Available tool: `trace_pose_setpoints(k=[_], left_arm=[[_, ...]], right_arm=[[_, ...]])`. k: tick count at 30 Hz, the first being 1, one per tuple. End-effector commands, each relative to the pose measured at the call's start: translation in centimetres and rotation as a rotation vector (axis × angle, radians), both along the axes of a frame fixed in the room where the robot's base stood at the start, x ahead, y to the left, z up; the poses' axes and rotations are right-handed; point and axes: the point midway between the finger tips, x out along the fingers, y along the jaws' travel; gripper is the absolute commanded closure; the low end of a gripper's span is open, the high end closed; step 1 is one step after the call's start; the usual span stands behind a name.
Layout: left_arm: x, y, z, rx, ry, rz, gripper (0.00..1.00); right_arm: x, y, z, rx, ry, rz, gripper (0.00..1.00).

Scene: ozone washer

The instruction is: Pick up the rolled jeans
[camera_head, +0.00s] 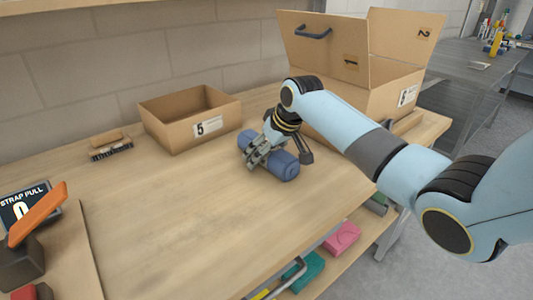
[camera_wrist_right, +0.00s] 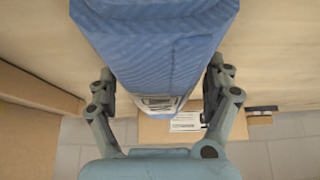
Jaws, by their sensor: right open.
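The rolled jeans (camera_head: 283,168) are a blue roll lying on the wooden table, in front of the open cardboard boxes. My right gripper (camera_head: 262,154) is over the roll, with its fingers spread around it. In the right wrist view the blue roll (camera_wrist_right: 155,45) fills the middle, between the two open fingers of my right gripper (camera_wrist_right: 163,92). A small label shows on the roll's near end. The gripper's fingers hide part of the roll in the head view. My left gripper is not in view.
An open box marked 5 (camera_head: 190,120) stands behind the roll, and a larger open box (camera_head: 345,70) behind my right arm. A brush (camera_head: 110,147) lies at the back left. A strap-pull display (camera_head: 28,205) and orange handle (camera_head: 38,213) are at far left. The table's front middle is clear.

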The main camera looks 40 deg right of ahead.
Motion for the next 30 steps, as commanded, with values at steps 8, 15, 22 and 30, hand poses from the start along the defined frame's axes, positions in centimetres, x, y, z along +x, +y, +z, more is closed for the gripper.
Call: trace_pose_setpoints(k=[8, 15, 22, 30], left_arm=[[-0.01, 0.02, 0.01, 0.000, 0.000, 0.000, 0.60], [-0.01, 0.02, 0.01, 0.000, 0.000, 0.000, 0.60], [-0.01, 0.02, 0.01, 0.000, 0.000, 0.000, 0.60], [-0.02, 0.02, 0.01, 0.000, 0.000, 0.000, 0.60]], right_arm=[[0.01, -0.01, -0.02, 0.000, 0.000, 0.000, 0.25], [0.00, -0.01, -0.01, 0.000, 0.000, 0.000, 0.57], [-0.01, 0.00, 0.00, 0.000, 0.000, 0.000, 0.87], [0.06, -0.01, 0.14, 0.000, -0.002, 0.000, 0.91]])
